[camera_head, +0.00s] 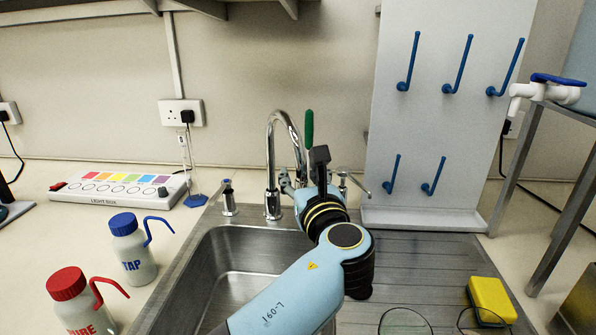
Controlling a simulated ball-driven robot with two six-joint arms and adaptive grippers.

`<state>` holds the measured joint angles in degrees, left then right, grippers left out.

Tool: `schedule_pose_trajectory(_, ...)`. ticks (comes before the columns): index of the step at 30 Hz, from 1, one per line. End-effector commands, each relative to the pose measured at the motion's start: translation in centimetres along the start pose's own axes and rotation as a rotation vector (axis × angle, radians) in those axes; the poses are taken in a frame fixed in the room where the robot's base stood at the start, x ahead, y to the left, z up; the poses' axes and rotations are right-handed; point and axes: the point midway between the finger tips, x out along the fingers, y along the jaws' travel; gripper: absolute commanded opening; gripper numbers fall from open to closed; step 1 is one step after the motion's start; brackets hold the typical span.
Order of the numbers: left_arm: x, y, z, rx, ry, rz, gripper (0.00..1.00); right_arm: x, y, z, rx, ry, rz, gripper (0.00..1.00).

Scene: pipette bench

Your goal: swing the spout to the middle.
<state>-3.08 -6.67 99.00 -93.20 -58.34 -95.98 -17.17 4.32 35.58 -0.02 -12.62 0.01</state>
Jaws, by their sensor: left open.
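The chrome gooseneck spout (270,150) rises from its base at the back rim of the steel sink (215,262). Its arch bends over to the right, and its outlet end comes down by my left gripper. My left gripper (304,180) is open at the back of the sink, close to the hanging end of the spout. My own wrist covers much of the fingers, so I cannot tell whether they touch the spout. My right gripper is not in view.
A small tap (229,198) stands left of the spout, and a lever (354,182) shows to its right. A green handle (309,128) stands upright behind. A pegboard (425,207) is behind the drainer. Wash bottles (133,258) stand left, a yellow sponge (491,300) right.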

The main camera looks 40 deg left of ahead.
Motion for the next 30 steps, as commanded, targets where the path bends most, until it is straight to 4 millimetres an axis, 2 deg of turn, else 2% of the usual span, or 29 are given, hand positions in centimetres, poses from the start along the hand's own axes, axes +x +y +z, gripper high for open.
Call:
schedule_pose_trajectory(7, -0.03, 0.01, 0.0, 0.0, 0.001, 0.0, 0.43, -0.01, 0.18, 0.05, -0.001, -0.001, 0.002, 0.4)
schedule_pose_trajectory(17, -0.02, 0.01, -0.01, -0.001, 0.001, 0.0, 0.0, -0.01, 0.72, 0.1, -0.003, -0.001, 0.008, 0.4)
schedule_pose_trajectory(30, -0.06, 0.04, -0.03, -0.001, 0.002, -0.001, 0.0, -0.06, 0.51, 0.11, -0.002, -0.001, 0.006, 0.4)
